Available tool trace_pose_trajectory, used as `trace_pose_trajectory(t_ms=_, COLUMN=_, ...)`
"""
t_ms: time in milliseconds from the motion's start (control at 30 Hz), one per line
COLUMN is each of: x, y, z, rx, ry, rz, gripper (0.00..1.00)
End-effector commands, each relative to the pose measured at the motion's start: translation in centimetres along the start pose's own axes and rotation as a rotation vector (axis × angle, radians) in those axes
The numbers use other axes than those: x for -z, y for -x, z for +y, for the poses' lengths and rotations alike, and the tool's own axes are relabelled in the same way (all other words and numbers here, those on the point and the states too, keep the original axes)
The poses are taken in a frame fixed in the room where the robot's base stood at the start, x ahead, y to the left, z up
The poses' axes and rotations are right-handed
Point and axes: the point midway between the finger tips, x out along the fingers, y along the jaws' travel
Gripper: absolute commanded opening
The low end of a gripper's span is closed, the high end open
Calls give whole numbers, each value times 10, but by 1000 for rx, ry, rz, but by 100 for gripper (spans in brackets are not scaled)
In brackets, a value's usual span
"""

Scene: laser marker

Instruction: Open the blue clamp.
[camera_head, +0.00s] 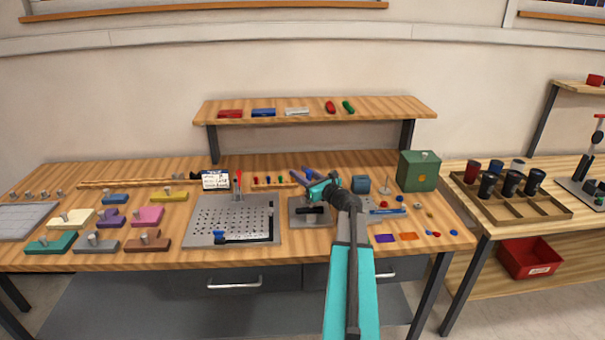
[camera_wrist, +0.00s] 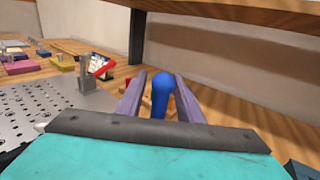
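The blue clamp's upright handle (camera_wrist: 161,98) stands between the two purple fingers of my gripper (camera_wrist: 159,76) in the wrist view. The fingers are apart, with a narrow gap visible on each side of the handle. In the head view my gripper (camera_head: 303,177) is over a small grey plate that carries a black clamp part (camera_head: 311,209); the arm and gripper largely hide the handle there. The clamp's base is hidden in the wrist view by my teal gripper body.
Left of my gripper lies a perforated metal plate (camera_head: 206,213) with a red-handled clamp (camera_head: 238,180) and another blue-handled part (camera_head: 219,237). A green box (camera_head: 418,171) stands to the right. A wooden shelf (camera_head: 380,108) spans the back above the bench.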

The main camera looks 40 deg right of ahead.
Motion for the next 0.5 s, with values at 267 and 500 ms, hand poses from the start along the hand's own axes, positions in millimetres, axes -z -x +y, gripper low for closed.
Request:
trace_pose_trajectory(t_ms=267, x=0, y=0, z=0, rx=1, ry=0, rz=0, gripper=33)
trace_pose_trajectory(t_ms=500, x=0, y=0, z=-1, rx=1, ry=0, rz=0, gripper=0)
